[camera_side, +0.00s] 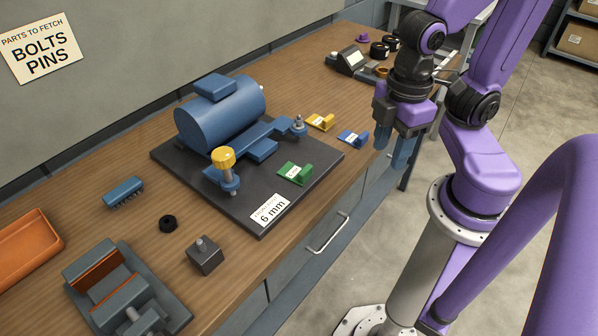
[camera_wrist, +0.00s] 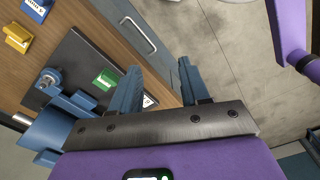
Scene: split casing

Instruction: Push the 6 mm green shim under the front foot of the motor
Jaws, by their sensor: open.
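The blue motor (camera_side: 215,118) sits on a dark base plate (camera_side: 262,218). Its front foot (camera_side: 262,150) faces the right side of the plate; whether there is a gap under it is too small to tell. The green shim (camera_side: 295,173), with an upright tab and a white label, lies flat on the plate, apart from the foot. It also shows in the wrist view (camera_wrist: 106,78), left of my fingers. My gripper (camera_side: 397,150) is open and empty, fingers pointing down, to the right of the shim and apart from it. Both fingers show in the wrist view (camera_wrist: 158,82).
A yellow shim (camera_side: 320,122) and a blue shim (camera_side: 353,138) lie on the bench beyond the plate. A yellow-topped bolt (camera_side: 224,160) stands at the motor's near corner. A "6 mm" card (camera_side: 270,210) lies on the plate. The bench's front edge has a drawer handle (camera_side: 328,234).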

